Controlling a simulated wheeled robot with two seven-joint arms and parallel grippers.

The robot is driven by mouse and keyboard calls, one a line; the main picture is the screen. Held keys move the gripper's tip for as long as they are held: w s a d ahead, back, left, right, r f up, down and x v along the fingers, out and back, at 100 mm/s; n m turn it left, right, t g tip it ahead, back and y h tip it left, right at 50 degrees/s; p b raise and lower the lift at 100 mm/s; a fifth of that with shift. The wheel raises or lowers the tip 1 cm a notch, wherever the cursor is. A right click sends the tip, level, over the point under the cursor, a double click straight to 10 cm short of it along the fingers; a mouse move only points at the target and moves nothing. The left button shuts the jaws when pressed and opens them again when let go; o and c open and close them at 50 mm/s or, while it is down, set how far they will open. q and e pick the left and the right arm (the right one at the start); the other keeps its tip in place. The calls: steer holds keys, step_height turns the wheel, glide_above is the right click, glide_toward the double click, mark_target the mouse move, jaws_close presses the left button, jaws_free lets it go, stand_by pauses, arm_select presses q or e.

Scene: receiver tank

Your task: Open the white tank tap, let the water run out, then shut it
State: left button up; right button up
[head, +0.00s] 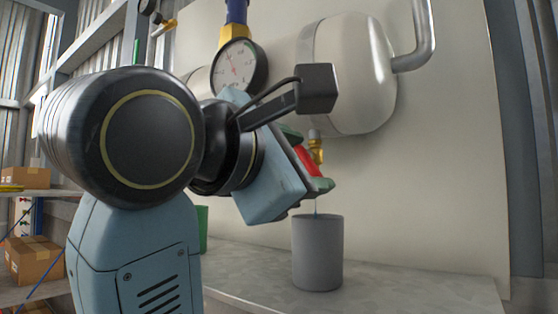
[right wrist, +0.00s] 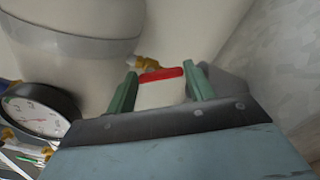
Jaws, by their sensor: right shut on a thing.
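The white tank (head: 350,75) is mounted on the wall panel, with a brass tap (head: 317,150) under it. My right gripper (head: 308,165) is at the tap, and its green fingers are closed on the red tap handle (head: 303,158). In the right wrist view the red handle (right wrist: 160,74) lies between the two fingers (right wrist: 162,88), with brass (right wrist: 148,62) just beyond it. A grey container (head: 318,255) stands upright below the tap. A thin pale line like a water stream shows above its rim. My gripper partly hides the tap. My left gripper is not in view.
A round gauge (head: 238,66) hangs left of the tank, close to my right arm. A grey pipe (head: 420,40) leaves the tank at upper right. The bench top (head: 400,285) is clear right of the container. Cardboard boxes (head: 35,258) sit on shelves at left.

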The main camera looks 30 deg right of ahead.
steer(key=shift+m, duration=0.5)
steer(key=o, duration=1)
steer(key=shift+a, duration=0.15)
